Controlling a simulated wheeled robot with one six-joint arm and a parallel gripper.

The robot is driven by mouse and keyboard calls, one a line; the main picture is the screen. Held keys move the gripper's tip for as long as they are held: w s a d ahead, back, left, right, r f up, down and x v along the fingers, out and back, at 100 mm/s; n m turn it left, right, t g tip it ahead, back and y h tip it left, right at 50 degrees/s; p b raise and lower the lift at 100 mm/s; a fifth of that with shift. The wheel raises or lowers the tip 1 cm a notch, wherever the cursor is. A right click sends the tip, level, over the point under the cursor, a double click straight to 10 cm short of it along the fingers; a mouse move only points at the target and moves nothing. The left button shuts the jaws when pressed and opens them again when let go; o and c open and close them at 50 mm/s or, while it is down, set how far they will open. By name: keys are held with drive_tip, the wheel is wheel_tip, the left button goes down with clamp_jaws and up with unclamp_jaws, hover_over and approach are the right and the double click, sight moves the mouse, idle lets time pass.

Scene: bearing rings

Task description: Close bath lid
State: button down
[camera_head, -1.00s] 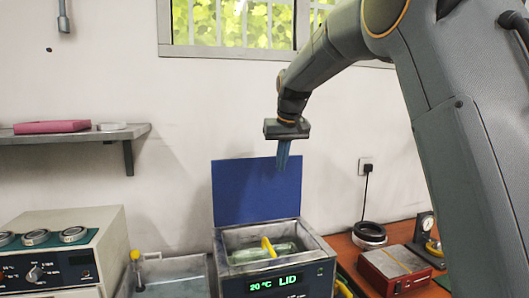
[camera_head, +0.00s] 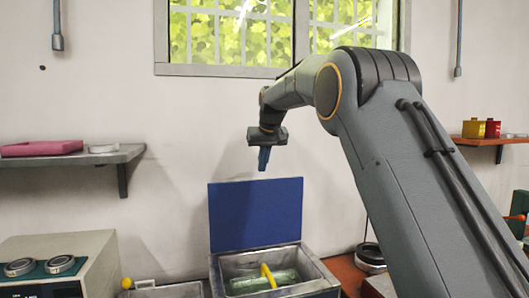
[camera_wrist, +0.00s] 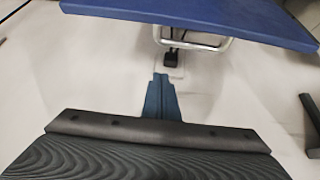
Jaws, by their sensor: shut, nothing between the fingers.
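A yellow-handled item (camera_head: 268,275) and a greenish glassy thing lie inside the bath. My gripper (camera_head: 264,160) is shut and empty, pointing down, just above the lid's top edge in the head view. In the wrist view, the shut blue fingers (camera_wrist: 160,95) point towards the wall, and the blue lid (camera_wrist: 200,15) crosses the top with a metal handle (camera_wrist: 190,40) below it. The gripper appears apart from the lid.
A grey instrument (camera_head: 60,262) with rings on top stands at the left.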

drive_tip(key=shift+s+d+f+p, duration=0.15)
drive_tip(key=shift+s+f+p, duration=0.4)
drive_tip(key=shift+s+f, duration=0.15)
drive_tip(key=shift+s+d+f+p, duration=0.1)
drive_tip(key=shift+s+f+p, duration=0.4)
drive_tip(key=shift+s+f, duration=0.15)
drive_tip(key=shift+s, duration=0.1)
